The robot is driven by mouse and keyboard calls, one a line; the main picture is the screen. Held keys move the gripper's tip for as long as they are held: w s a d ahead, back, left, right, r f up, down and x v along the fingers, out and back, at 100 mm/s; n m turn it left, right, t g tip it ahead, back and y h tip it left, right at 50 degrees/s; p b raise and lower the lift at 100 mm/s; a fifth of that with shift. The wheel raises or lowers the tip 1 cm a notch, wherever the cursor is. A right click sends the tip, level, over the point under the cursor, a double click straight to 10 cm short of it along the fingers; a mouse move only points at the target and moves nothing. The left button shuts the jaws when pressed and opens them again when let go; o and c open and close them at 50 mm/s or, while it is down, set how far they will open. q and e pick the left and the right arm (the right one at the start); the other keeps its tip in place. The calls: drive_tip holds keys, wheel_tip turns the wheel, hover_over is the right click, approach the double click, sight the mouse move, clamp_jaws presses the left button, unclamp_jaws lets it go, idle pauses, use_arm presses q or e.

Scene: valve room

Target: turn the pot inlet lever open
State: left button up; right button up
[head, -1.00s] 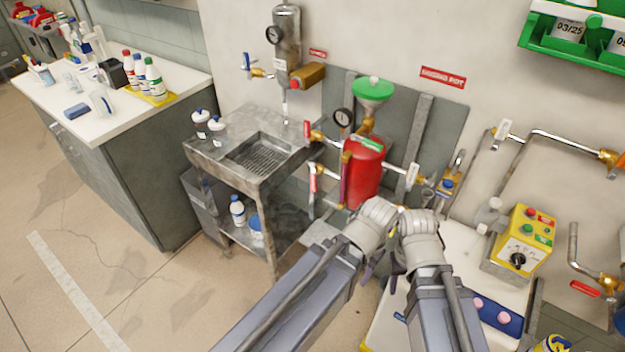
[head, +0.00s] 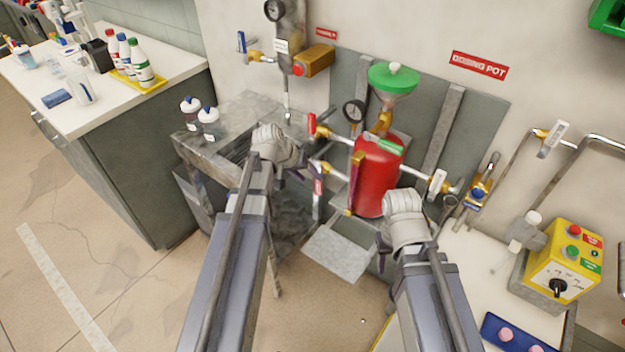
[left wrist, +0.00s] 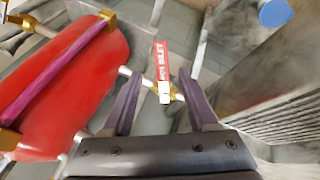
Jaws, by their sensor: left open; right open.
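The pot inlet lever (left wrist: 161,62) is a red and white handle lettered "INLET" in the left wrist view. In the head view it appears to be the lever (head: 318,186) hanging at the lower left of the red dosing pot (head: 376,180). My left gripper (head: 303,172) is open in front of it. In the left wrist view the lever shows between and beyond the two dark fingers (left wrist: 159,80); contact cannot be told. My right gripper (head: 383,250) is open and empty, low in front of the pot.
Another red lever (head: 312,125) stands upright at the pot's upper left. A white-handled valve (head: 437,183) is at its right. The steel sink stand (head: 205,160) with two bottles is left of my left arm. A yellow control box (head: 563,265) stands at right.

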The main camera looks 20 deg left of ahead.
sight(317, 184)
use_arm(q)
drive_tip(key=b+x, duration=0.6)
drive_tip(key=shift+w+a+f, duration=0.15)
drive_tip(key=shift+w+f, duration=0.05)
drive_tip(key=shift+f, duration=0.1)
drive_tip(key=shift+w+d+f+b, duration=0.25)
drive_tip(key=shift+w+f+b, duration=0.05)
drive_tip(key=shift+f+b, duration=0.15)
clamp_jaws()
idle(1.2)
